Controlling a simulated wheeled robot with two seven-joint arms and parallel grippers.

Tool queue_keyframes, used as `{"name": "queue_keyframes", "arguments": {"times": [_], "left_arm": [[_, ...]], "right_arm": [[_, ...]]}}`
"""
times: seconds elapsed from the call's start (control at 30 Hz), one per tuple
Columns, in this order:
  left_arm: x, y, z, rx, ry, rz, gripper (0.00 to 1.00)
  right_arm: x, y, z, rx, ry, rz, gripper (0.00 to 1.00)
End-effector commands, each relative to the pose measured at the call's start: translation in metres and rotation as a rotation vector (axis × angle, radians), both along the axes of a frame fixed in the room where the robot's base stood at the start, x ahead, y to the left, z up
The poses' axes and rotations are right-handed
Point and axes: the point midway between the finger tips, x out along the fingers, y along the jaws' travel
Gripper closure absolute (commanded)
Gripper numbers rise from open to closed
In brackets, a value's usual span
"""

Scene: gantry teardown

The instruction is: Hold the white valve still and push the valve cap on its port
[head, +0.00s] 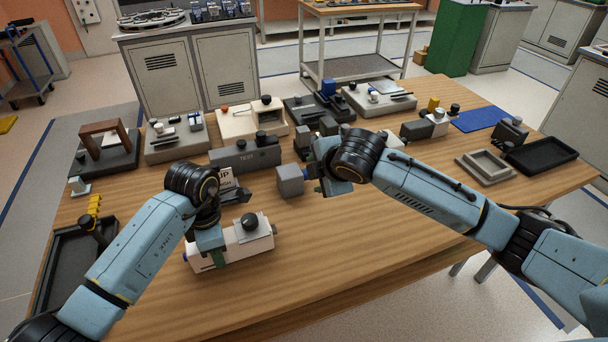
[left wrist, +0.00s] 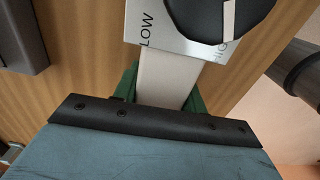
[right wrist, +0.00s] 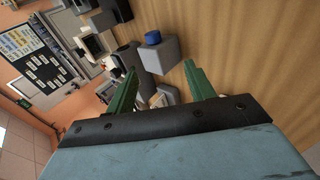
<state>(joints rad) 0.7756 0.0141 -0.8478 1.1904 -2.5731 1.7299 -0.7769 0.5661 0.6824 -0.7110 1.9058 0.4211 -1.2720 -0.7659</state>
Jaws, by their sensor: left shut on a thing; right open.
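The white valve (head: 256,245) lies on the near left of the table, a white body with a black knob on a plate marked LOW. My left gripper (head: 218,256) is shut across its body from above; the left wrist view shows its green fingers on both sides of the white body (left wrist: 168,75). My right gripper (right wrist: 163,82) is open and empty above the table, near a grey block (head: 290,181). A blue round piece (right wrist: 153,37) sits on that block in the right wrist view; I cannot tell whether it is the valve cap. The valve's port is not clear.
A grey TEST box (head: 245,157) and several fixtures stand behind the valve. A black tray (head: 70,275) lies at the left edge. A grey tray (head: 486,168) and a black tray (head: 541,155) lie at the right. The table's front middle is clear.

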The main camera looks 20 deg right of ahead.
Motion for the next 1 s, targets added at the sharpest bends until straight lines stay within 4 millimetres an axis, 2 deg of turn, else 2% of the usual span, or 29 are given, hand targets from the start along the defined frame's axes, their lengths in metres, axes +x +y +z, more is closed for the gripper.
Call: {"name": "queue_keyframes", "arguments": {"times": [0.33, 1.0], "left_arm": [[0.000, 0.000, 0.001, -0.001, -0.001, 0.000, 0.87], [0.000, 0.000, 0.001, -0.001, -0.001, 0.000, 0.87]], "right_arm": [[0.012, -0.009, -0.006, -0.063, -0.046, -0.022, 0.46], [0.077, -0.008, -0.072, -0.061, -0.045, -0.021, 0.46]]}}
